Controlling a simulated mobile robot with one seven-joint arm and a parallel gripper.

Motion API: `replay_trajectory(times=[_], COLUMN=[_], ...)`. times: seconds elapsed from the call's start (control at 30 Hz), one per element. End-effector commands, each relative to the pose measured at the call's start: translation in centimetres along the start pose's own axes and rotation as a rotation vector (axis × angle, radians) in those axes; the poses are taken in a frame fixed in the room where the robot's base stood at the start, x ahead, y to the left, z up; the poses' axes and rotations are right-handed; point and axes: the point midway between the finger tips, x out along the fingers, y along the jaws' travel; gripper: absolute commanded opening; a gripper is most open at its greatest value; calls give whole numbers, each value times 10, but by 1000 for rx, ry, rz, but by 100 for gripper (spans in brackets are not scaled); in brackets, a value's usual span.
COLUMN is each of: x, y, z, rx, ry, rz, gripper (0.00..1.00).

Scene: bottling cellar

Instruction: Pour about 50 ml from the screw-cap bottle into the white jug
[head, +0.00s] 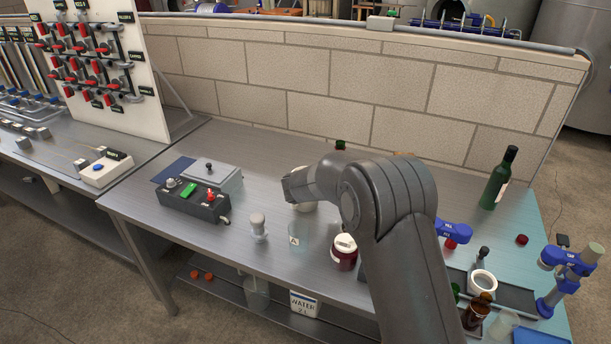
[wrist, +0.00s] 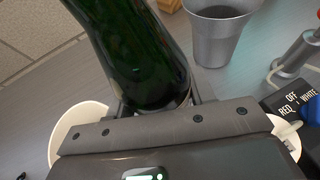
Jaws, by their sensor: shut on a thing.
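My gripper (wrist: 156,106) is shut on a dark green glass bottle (wrist: 135,50), which leans across the wrist view; its cap and mouth are not clear there. In the head view my arm hides the gripper and most of the held bottle; a small green piece (head: 340,145) shows behind the arm. A pale round-rimmed vessel (wrist: 78,133), possibly the white jug, shows partly left of the gripper in the wrist view. A white vessel (head: 304,206) is mostly hidden behind my arm in the head view. I cannot see any liquid flowing.
Another green bottle (head: 499,180) stands at the back right. A grey cup (wrist: 220,30) stands behind the gripper. A clear beaker (head: 295,236), a dark red jar (head: 344,254) and a black control box (head: 193,203) stand on the bench.

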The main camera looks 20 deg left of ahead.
Motion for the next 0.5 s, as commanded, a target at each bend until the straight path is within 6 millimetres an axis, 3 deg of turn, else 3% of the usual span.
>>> replay_trajectory(times=[0.5], x=[0], y=[-5], z=[4], rx=[-208], ry=[-61], rz=[-85], gripper=[14])
